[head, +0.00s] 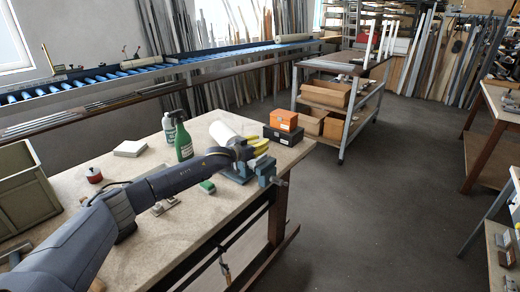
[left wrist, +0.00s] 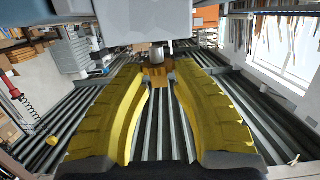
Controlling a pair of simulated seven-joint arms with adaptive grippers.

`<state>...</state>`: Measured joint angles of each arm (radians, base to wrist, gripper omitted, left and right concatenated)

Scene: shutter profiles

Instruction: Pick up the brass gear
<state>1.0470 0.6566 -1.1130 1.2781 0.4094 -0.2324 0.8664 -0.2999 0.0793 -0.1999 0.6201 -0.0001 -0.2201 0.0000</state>
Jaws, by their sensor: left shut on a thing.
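My left gripper (head: 260,146) reaches over the workbench from the left, by the blue vise (head: 265,170). In the left wrist view its two yellow fingers (left wrist: 160,82) close in on a small brass-coloured piece (left wrist: 157,73) at their tips. This looks like the brass gear, held between the fingertips; its teeth are too small to make out. In the head view I cannot pick out the gear, as the gripper and nearby things cover that spot. My right gripper is in neither view.
On the workbench (head: 130,180) stand a green spray bottle (head: 183,140), a white roll (head: 224,134), an orange box (head: 284,120), a dark box (head: 283,135), a white block (head: 130,148) and a red tin (head: 93,175). A wheeled cart (head: 345,110) stands behind, with open floor to the right.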

